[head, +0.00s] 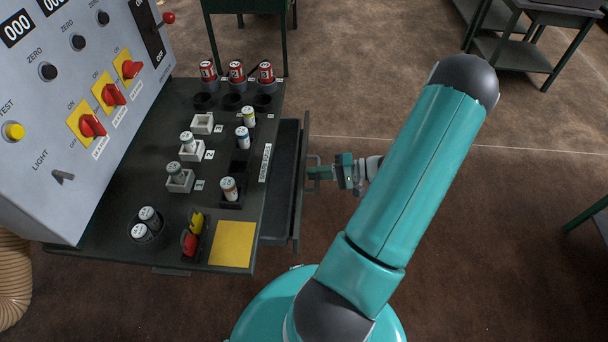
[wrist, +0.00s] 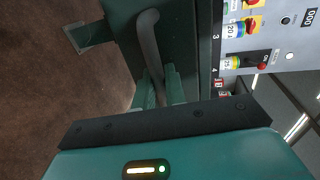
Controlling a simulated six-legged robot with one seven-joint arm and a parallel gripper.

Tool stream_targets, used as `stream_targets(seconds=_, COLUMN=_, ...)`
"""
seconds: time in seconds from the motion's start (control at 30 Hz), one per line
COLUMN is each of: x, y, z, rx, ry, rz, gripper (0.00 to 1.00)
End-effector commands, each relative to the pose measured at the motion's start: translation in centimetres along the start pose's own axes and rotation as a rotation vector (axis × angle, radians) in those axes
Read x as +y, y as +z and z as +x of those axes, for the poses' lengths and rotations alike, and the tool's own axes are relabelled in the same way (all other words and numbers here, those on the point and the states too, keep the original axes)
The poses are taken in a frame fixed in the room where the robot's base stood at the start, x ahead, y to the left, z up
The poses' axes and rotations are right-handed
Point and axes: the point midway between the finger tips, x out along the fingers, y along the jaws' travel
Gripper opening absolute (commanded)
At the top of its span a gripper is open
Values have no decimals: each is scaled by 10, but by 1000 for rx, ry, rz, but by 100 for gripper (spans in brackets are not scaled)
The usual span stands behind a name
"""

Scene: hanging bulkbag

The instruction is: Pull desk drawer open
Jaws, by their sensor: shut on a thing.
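The desk drawer (head: 283,200) sticks partly out from the right side of the dark desk, and a strip of its inside shows from above. Its front panel carries a handle that shows in the wrist view as a grey curved bar (wrist: 150,45). My gripper (head: 318,173) is at the drawer's front, on the right side of the panel. In the wrist view my gripper's fingers (wrist: 160,88) are on either side of the handle bar and shut on it. The fingertips partly hide the lower part of the bar.
The desk top (head: 110,235) holds several cans, small bottles in holders and a yellow pad (head: 232,244). A control panel (head: 75,90) with red switches stands at the left. The brown floor right of the drawer is clear, apart from my arm. A table (head: 530,30) stands far right.

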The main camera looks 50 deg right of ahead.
Motion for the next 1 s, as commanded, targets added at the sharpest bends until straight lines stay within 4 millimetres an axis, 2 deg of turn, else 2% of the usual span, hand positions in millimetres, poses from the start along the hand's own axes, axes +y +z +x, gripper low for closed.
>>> stream_targets(seconds=0.3, x=17, y=-1, z=-75, rx=-1, ry=2, rz=4, gripper=0)
stream_targets(seconds=0.5, x=23, y=-1, z=-108, rx=-2, ry=1, rz=3, gripper=0)
stream_targets(seconds=0.7, x=26, y=0, z=-124, rx=-2, ry=1, rz=3, gripper=0)
stream_targets(seconds=1.0, x=26, y=1, z=-128, rx=-2, ry=1, rz=2, gripper=0)
